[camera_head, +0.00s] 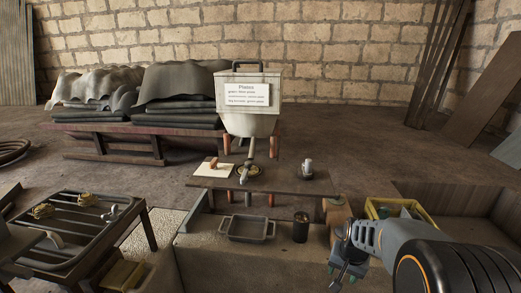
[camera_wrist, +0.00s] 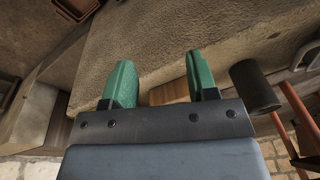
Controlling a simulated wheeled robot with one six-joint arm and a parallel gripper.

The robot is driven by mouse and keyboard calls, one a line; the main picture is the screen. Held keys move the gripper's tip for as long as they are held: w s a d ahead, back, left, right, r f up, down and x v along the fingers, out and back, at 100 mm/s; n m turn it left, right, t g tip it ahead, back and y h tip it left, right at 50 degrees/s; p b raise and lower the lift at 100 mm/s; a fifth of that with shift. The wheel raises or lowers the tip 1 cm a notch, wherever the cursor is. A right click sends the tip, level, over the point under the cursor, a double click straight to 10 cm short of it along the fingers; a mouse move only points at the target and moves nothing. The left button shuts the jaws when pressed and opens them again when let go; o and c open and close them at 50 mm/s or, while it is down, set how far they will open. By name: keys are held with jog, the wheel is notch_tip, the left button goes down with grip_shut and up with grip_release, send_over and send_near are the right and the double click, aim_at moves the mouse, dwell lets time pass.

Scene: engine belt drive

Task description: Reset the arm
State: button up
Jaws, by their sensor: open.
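My gripper (camera_head: 347,270) is at the lower right of the head view, hanging from my arm in front of the concrete bench (camera_head: 200,250). In the wrist view its two green fingers (camera_wrist: 160,85) stand well apart with nothing between them. A concrete surface and a small brown block lie beyond the fingers. The gripper holds nothing. The fingertips are small and partly dark in the head view.
A dark cylinder (camera_head: 301,227) and a grey two-handled tray (camera_head: 247,229) stand on the bench, left of my gripper. A yellow crate (camera_head: 376,205) is behind my arm. A slatted metal table (camera_head: 75,232) stands at left. A white bin (camera_head: 250,108) labelled Plates stands behind.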

jog(key=s+a+r+n+p, duration=0.2)
jog(key=s+r+p, duration=0.1)
jog(key=r, duration=0.4)
jog(key=s+a+r+n+t+p, duration=0.1)
jog(key=s+a+r+n+p, duration=0.1)
jog(key=s+r, duration=0.3)
jog(key=s+a+r+n+p, duration=0.1)
jog(key=s+a+r+p, duration=0.2)
jog(key=r, duration=0.6)
jog(key=shift+s+a+r+n+t+p, duration=0.2)
jog(key=shift+s+r+n+t+p, duration=0.2)
jog(key=shift+s+p, duration=0.65)
jog(key=shift+c, duration=0.9)
jog(key=shift+a, duration=0.15)
